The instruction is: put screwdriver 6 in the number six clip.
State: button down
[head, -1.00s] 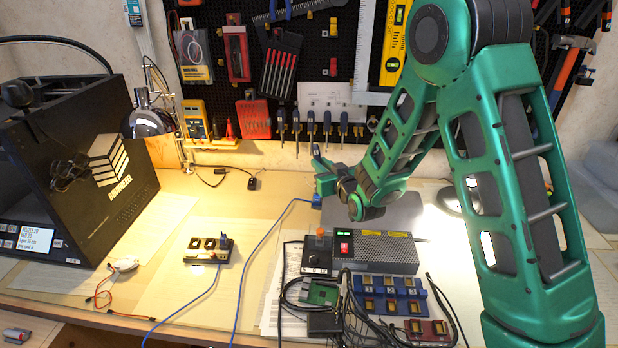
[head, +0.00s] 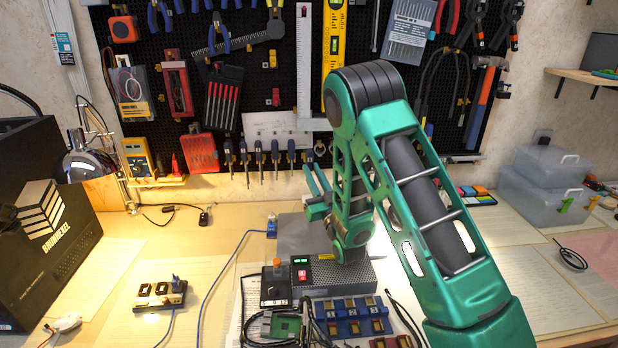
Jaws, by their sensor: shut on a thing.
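My gripper (head: 314,172) is at the pegboard's lower edge, at the right end of a row of screwdrivers. Its green fingers point up toward the board and are shut. A dark blue handle, which I take to be screwdriver 6 (head: 308,157), shows at the fingertips; the fingers hide its lower part. Several more blue-handled screwdrivers (head: 260,150) hang upright in the row to its left. The number six clip is too small to make out, and I cannot tell whether the handle touches it.
A steel ruler (head: 304,60) and yellow level (head: 333,50) hang above. A grey power box (head: 340,275), blue tray (head: 350,318) and seven-segment display board (head: 160,295) are on the bench. Clear plastic bins (head: 545,185) stand at right.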

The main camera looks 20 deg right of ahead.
jog(key=w+d, duration=0.1)
jog(key=w, duration=0.8)
jog(key=shift+w+d+f, duration=0.25)
jog(key=shift+w+d, duration=0.1)
jog(key=shift+w, duration=0.05)
dwell(0.8)
